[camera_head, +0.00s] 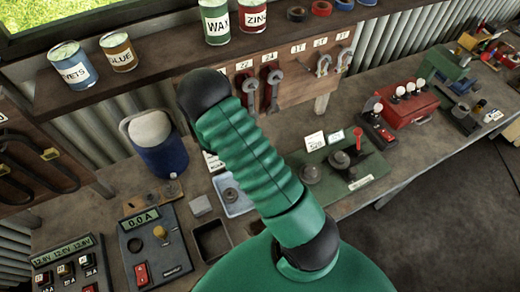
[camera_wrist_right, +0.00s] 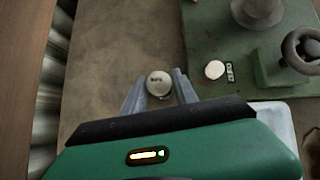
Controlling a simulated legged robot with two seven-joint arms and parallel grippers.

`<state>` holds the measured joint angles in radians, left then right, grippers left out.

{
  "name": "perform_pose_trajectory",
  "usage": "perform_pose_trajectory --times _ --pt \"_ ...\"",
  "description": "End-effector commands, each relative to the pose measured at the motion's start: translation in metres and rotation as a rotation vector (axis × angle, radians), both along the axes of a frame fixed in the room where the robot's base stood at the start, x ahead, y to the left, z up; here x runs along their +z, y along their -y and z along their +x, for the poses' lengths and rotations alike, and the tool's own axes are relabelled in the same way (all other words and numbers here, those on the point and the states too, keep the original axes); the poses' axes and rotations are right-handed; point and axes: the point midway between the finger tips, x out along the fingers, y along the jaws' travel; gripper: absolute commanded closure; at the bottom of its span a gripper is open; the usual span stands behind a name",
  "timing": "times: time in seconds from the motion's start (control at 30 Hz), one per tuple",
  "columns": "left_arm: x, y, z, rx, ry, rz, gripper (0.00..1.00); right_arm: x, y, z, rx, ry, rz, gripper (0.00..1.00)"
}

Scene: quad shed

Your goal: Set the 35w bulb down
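The 35w bulb (camera_wrist_right: 158,82) is a round white globe with small dark print, too small to read with certainty. In the right wrist view it sits between the two fingertips of my right gripper (camera_wrist_right: 159,86), which look shut on it. Brown bench top shows behind it; I cannot tell its height above the bench. In the head view a green arm of mine covers the middle, and neither the right gripper nor this bulb can be made out. My left gripper is in neither view.
A green board (camera_head: 333,175) with a handwheel and knob stands right of the arm; it also shows in the wrist view (camera_wrist_right: 211,30). A pale blue tray (camera_head: 235,203), an open dark box (camera_head: 198,246) and meters crowd the left. A red box (camera_head: 410,106) with white bulbs stands farther right.

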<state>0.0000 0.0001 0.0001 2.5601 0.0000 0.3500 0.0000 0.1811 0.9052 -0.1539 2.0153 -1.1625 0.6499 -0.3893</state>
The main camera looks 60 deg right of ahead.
Motion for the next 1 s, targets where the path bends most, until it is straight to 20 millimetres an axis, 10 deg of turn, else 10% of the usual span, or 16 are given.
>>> perform_pose_trajectory --times 0.57,1.0 --pt "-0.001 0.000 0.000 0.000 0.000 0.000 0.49 0.016 -0.011 0.006 0.001 0.004 -0.001 0.48" --pt "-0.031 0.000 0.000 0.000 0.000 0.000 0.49 0.037 -0.116 0.046 0.005 0.001 0.001 0.48"
